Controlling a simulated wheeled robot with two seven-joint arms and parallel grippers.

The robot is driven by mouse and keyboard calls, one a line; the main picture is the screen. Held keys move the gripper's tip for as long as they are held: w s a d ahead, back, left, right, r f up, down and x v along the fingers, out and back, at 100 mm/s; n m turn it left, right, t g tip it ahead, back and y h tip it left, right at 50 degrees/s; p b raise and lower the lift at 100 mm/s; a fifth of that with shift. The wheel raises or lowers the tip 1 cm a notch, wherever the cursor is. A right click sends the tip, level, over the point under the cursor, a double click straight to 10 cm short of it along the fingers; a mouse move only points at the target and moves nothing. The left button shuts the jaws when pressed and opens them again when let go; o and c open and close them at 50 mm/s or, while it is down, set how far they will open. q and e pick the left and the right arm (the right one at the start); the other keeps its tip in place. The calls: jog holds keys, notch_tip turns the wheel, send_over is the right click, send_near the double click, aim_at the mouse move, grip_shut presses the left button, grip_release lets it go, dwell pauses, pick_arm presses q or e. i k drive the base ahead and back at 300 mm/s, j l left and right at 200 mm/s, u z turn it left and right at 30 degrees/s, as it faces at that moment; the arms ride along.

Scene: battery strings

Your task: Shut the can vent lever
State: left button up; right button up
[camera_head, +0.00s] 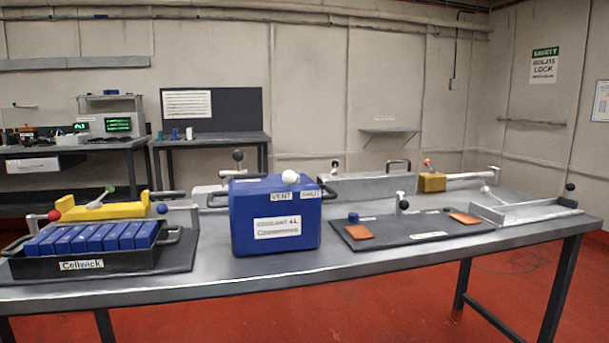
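The blue can (246,222) stands upright on the grey table, left of the middle. It carries a white label reading 4 L and a VENT tag on its upper front. A white ball knob (290,177), apparently the vent lever's end, sits at the top of the can between the VENT tag and a second small tag. The lever's arm is too small or hidden to make out, so I cannot tell its angle. Neither of my grippers is in view.
A black Cellwick tray (129,262) of blue cells stands left, with a yellow fixture (104,210) behind it. A dark mat (400,237) with orange pads lies right of the can. Grey metal fixtures line the back. The table's front edge (370,266) is clear.

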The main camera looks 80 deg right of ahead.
aim_at(289, 176)
jog(key=z, duration=2.75)
jog(key=l, duration=0.1)
